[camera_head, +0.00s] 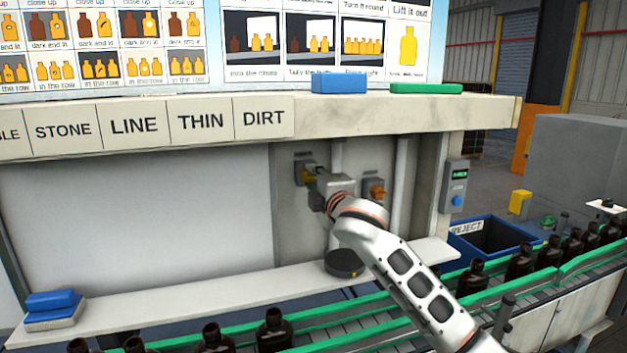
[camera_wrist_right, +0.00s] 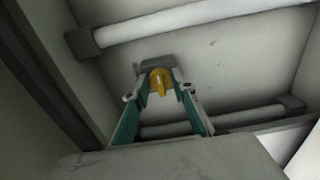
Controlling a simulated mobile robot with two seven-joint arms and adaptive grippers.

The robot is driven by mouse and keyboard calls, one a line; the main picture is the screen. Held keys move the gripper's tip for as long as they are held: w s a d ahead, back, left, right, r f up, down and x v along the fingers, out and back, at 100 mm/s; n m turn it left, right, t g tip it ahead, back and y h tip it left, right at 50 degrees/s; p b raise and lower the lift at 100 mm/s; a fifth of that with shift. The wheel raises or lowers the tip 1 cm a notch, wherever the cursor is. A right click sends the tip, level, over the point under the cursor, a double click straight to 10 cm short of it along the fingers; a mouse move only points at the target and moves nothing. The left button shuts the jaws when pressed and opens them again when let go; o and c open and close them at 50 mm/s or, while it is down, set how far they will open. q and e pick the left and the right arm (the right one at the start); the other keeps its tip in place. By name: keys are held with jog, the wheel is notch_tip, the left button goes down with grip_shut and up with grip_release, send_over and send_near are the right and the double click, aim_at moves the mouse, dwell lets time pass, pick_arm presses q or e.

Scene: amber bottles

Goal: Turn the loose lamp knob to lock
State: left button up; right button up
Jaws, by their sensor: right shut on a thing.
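A yellow knob (camera_head: 309,177) sits on a small grey block on the recessed back wall, left of an orange knob (camera_head: 377,190) on a similar block. My right gripper (camera_head: 315,175) reaches in from the right and is shut on the yellow knob. In the right wrist view the yellow knob (camera_wrist_right: 160,80) lies between the two teal-lined fingers of the right gripper (camera_wrist_right: 161,84), its narrow tab pointing down in the picture. The gripper body partly hides the knob in the head view. My left gripper is not in view.
Light tubes (camera_wrist_right: 190,22) run along the wall beside the knob. A grey control box (camera_head: 455,186) with a green display is on the right post. A black round puck (camera_head: 343,263) sits on the ledge below my arm. Brown bottles (camera_head: 274,330) line the conveyor in front.

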jog(key=o, duration=1.1)
jog(key=shift+s, duration=0.15)
jog(key=v, duration=1.1)
jog(key=shift+s+d, duration=0.15)
jog(key=shift+s, duration=0.15)
